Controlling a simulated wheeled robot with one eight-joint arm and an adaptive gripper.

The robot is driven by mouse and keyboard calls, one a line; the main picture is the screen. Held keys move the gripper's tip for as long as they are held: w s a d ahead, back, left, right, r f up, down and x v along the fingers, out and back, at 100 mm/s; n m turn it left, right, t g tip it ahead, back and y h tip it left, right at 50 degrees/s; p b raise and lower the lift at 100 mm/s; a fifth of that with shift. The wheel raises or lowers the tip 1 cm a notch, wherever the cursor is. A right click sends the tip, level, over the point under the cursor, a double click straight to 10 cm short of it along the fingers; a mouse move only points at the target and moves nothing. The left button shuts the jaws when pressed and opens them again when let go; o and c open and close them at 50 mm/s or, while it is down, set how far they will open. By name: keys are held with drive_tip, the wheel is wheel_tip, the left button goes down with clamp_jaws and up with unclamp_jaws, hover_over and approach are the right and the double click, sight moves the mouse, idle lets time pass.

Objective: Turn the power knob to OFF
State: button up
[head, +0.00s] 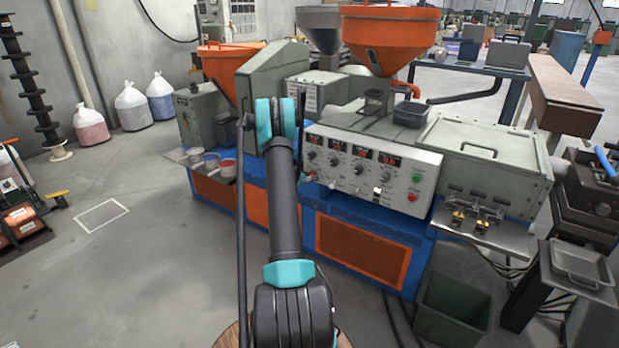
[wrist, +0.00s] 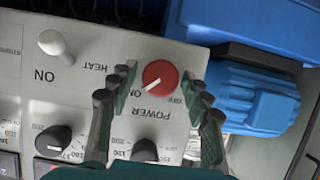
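The round red power knob (wrist: 160,75) sits on the grey control panel (wrist: 85,85), with the label POWER below it, upside down in the wrist view. Its white pointer line slants to the lower left in that view. A small label at its lower right is partly hidden and seems to read OFF. My gripper (wrist: 163,90) is open, with one finger on each side of the knob. A gap shows at the left finger; whether the right finger touches cannot be told. In the head view, my arm largely hides the gripper beside the left end of the panel (head: 348,178).
A white HEAT switch (wrist: 54,42) marked ON is left of the knob in the wrist view. Black dials (wrist: 54,140) lie below. A blue motor (wrist: 255,95) is close on the right. An orange hopper (head: 390,35) stands above the machine; a green bin (head: 452,308) sits on the floor.

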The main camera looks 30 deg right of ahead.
drive_tip(key=c, duration=0.9)
drive_tip(key=shift+o, duration=0.2)
drive_tip(key=shift+n, duration=0.3)
drive_tip(key=n+g+h, duration=0.1)
drive_tip(key=n, duration=0.3)
drive_tip(key=n+g+h, duration=0.2)
drive_tip(key=n, duration=0.2)
drive_tip(key=n+g+h, duration=0.2)
drive_tip(key=n, duration=0.2)
drive_tip(key=shift+w+a+f+n, duration=0.15)
drive_tip(key=shift+w+f+n, duration=0.15)
drive_tip(key=shift+f+n, duration=0.1)
drive_tip(key=o, duration=1.2)
drive_tip(key=shift+r, duration=0.1)
drive_tip(key=shift+c, duration=0.2)
